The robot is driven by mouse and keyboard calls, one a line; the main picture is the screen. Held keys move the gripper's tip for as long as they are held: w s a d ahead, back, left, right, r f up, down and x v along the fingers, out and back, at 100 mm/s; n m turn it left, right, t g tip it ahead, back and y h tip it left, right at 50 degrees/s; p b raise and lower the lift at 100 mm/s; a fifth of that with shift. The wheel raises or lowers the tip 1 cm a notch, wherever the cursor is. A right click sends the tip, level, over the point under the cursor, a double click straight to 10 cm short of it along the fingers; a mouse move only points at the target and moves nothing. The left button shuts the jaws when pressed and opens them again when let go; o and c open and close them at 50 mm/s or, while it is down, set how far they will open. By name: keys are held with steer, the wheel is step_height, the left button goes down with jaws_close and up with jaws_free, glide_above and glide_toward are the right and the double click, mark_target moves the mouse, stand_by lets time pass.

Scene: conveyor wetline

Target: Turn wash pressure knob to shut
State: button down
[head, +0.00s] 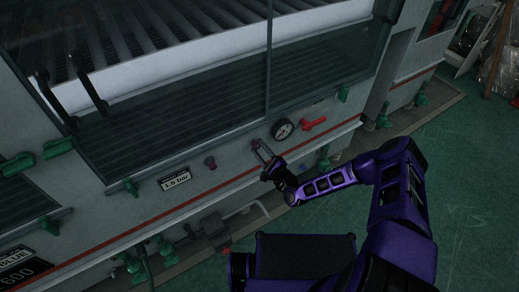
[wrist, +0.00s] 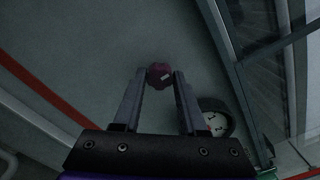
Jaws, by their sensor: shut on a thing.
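A dark red knob (wrist: 157,70) with a short white mark sits between my fingertips on the grey machine front in the wrist view. The white mark slants slightly up to the right. My gripper (wrist: 159,82) is shut on this knob, one finger on either side. In the head view my gripper (head: 258,147) reaches the panel just left of the pressure gauge (head: 283,129), and the held knob is mostly hidden by the fingers. The gauge also shows in the wrist view (wrist: 216,122), partly behind the right finger; its reading is too small to tell.
A second dark red knob (head: 210,162) sits further left, near a 1.5 bar label (head: 175,179). A red lever handle (head: 313,124) is right of the gauge. Green latches (head: 130,187) line the windows. Pipes and valves (head: 205,232) run below; green floor is open at right.

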stand_by(0.3)
steer(key=shift+c, duration=2.2)
jaws_free()
steer(key=v, duration=1.7)
steer(key=shift+s+d+p, duration=0.2)
steer(key=shift+p, duration=0.2)
